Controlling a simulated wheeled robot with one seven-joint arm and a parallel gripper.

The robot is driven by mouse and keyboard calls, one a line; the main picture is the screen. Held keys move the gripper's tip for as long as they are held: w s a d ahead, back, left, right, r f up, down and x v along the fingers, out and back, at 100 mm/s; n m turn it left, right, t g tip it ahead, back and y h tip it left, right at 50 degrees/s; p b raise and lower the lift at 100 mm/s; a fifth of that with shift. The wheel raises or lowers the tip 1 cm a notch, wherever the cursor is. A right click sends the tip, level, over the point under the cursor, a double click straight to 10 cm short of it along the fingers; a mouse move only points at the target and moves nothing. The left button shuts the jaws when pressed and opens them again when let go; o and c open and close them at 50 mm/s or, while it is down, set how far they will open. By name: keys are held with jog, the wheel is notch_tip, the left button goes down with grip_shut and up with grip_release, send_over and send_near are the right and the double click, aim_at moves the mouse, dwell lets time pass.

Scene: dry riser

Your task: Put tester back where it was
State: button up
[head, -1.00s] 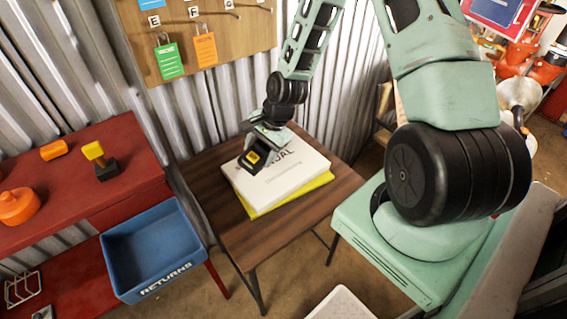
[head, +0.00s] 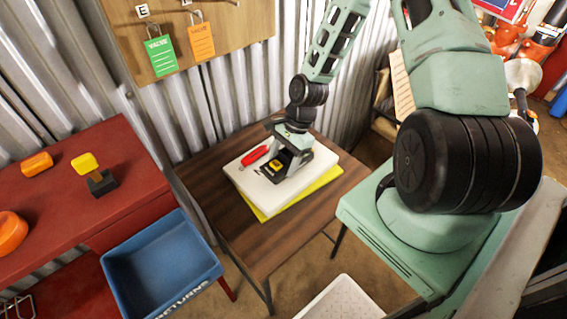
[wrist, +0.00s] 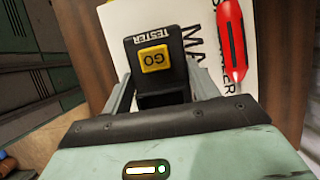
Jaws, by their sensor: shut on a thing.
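The tester (head: 275,167) is a black block with a yellow GO button. My gripper (head: 291,158) is shut on it, over the white manual (head: 262,190) on the small wooden table. In the wrist view the tester (wrist: 152,62) sits between my two fingers (wrist: 160,92), its TESTER label at the far end. I cannot tell whether its underside touches the manual. A red marker-like thing (head: 254,156) lies on the manual to the left of the tester; it also shows in the wrist view (wrist: 231,40).
A yellow book (head: 325,180) lies under the manual on the wooden table (head: 230,215). A tag board (head: 240,25) hangs behind.

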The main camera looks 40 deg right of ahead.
jog(key=shift+f, duration=0.8)
jog(key=o, duration=1.2)
jog(key=shift+f, duration=0.1)
jog(key=shift+c, duration=0.2)
jog(key=v, duration=1.2)
jog(key=shift+a, duration=0.15)
jog(key=s+a+r+n+h, duration=0.1)
jog(key=s+a+r+n, duration=0.25)
jog(key=a+n, duration=0.3)
jog(key=s+a+r+n+h, duration=0.2)
jog(key=s+a+r+n, duration=0.1)
jog(key=a+r+n, duration=0.3)
jog(key=s+a+r+n+h, duration=0.1)
jog(key=s+a+r+n, duration=0.2)
jog(key=a+n, duration=0.35)
jog(key=s+a+r+n, duration=0.4)
jog(key=s+a+n, duration=0.1)
jog(key=s, duration=0.3)
jog(key=shift+s+a+n, duration=0.2)
jog(key=shift+a+n, duration=0.1)
jog(key=shift+n, duration=0.4)
